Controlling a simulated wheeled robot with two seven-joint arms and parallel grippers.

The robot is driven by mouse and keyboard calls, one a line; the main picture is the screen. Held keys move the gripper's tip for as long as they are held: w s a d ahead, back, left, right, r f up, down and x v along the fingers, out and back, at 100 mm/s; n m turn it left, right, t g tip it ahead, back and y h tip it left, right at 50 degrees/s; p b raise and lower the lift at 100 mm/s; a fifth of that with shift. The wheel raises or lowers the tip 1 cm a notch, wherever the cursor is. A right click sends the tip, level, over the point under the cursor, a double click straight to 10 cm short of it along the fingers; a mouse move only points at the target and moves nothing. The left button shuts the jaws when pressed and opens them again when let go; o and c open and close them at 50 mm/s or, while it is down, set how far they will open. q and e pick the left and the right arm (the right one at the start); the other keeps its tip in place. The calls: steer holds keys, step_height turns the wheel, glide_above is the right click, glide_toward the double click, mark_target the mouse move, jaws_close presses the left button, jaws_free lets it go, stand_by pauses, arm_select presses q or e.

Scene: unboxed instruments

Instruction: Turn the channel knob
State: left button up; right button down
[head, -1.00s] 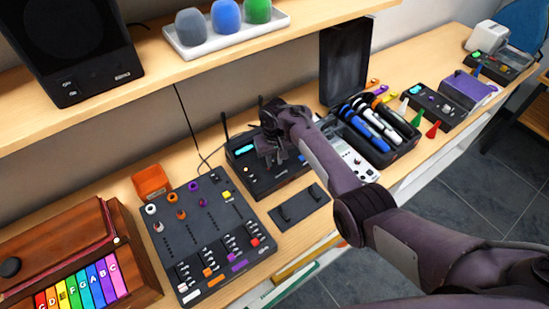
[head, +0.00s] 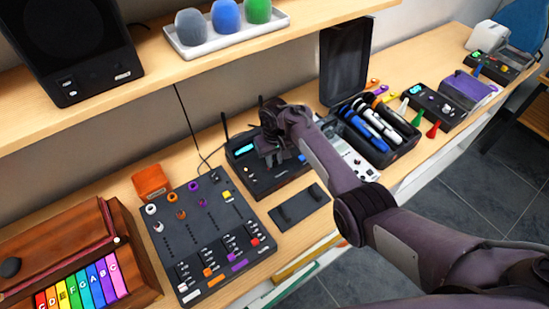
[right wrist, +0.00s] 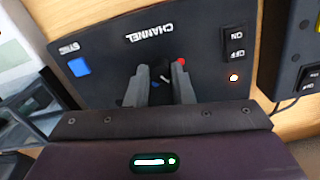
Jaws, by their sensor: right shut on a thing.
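The black receiver (head: 250,178) with antennas stands on the desk, and its panel (right wrist: 110,65) fills much of the right wrist view. The panel has the word CHANNEL, a blue SYNC button (right wrist: 79,67), ON/OFF labels and a red dot. My right gripper (right wrist: 164,74) is shut on the small dark channel knob (right wrist: 165,77), one finger on each side. A white line shows on the knob, with a blue mark near the left finger. In the head view my right gripper (head: 270,152) covers the knob. My left gripper is not in view.
A black mixer (head: 205,235) stands left of the receiver, and a small black plate (head: 299,206) lies in front. A shelf (head: 165,72) runs above the desk at the back.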

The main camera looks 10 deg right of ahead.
mark_target(275, 161)
steer(key=n, duration=0.5)
steer(key=shift+n, duration=0.3)
steer(key=n, duration=0.5)
steer(key=shift+n, duration=0.3)
steer(key=c, duration=1.3)
jaws_free()
steer(key=shift+o, duration=0.2)
steer(key=shift+r, duration=0.3)
step_height(275, 161, up, 7)
steer(key=shift+r, duration=0.15)
